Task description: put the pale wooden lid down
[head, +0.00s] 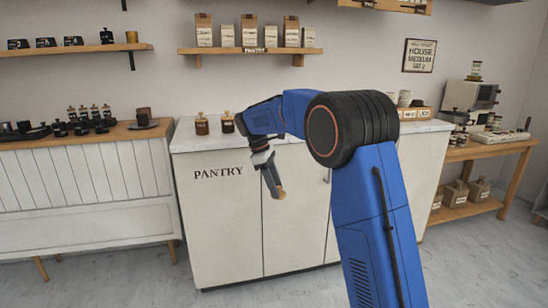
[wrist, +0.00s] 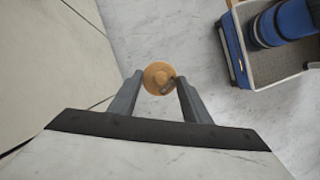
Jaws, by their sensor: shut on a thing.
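The pale wooden lid (wrist: 157,70) is a round disc with a small knob, held between the fingertips of my gripper (wrist: 158,86) in the wrist view. My gripper is shut on it. In the head view my gripper (head: 275,187) hangs in front of the white pantry cabinet doors, below counter height. A small tan piece of the lid (head: 281,194) shows at its fingers. In the wrist view the floor lies below the lid, with clear air between them.
The marble counter (head: 198,141) carries two small lidded jars (head: 202,124) at its left end. The pantry cabinet (head: 222,220) stands close behind my gripper. A side cabinet (head: 80,185) with dark cups is at the left; a wooden bench (head: 490,148) is at the right.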

